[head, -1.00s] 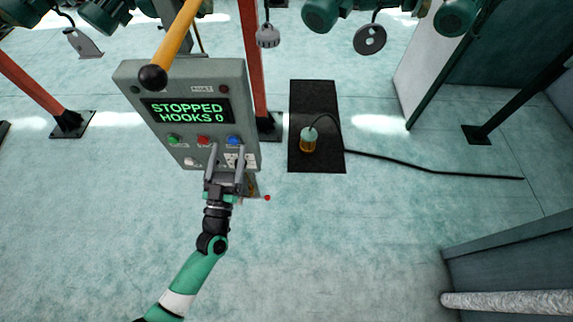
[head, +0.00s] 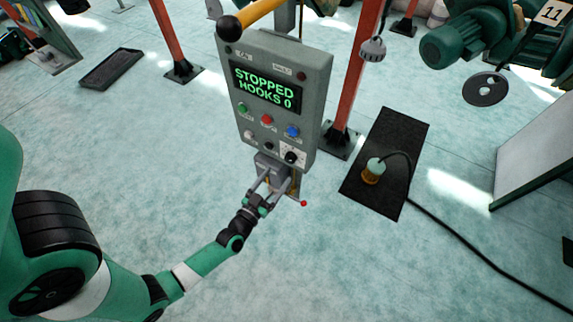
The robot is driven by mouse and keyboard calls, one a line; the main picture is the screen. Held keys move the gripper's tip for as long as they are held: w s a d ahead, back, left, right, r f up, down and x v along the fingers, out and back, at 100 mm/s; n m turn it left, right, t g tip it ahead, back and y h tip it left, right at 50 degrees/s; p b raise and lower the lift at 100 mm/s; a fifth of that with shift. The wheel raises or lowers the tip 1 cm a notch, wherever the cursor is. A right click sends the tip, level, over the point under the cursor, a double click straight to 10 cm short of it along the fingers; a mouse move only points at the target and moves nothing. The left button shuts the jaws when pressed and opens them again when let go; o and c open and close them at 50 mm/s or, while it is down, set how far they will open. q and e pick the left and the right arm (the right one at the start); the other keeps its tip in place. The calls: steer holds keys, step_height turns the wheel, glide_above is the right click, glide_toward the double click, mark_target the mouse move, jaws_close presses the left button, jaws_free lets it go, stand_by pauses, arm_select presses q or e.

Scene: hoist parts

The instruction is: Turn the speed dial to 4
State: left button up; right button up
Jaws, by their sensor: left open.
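The speed dial (head: 291,157) is a black knob on a white scale plate at the lower right of the grey control panel (head: 310,105). Its numbers are too small to read. The panel's screen (head: 267,88) shows STOPPED, HOOKS 0 in green. My left gripper (head: 277,178) is open and empty, its fingers pointing up toward the panel's lower edge. It appears just below and left of the dial, which shows clear of the fingers. My right gripper is out of view.
Green, red and blue buttons (head: 267,119) sit above the dial. A yellow lever with a black ball (head: 230,27) rises at the panel's top. Orange posts (head: 358,75) stand behind.

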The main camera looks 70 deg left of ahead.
mark_target(289, 161)
arm_select(q)
steer(key=x, duration=0.7)
steer(key=shift+b, duration=0.4)
jaws_close()
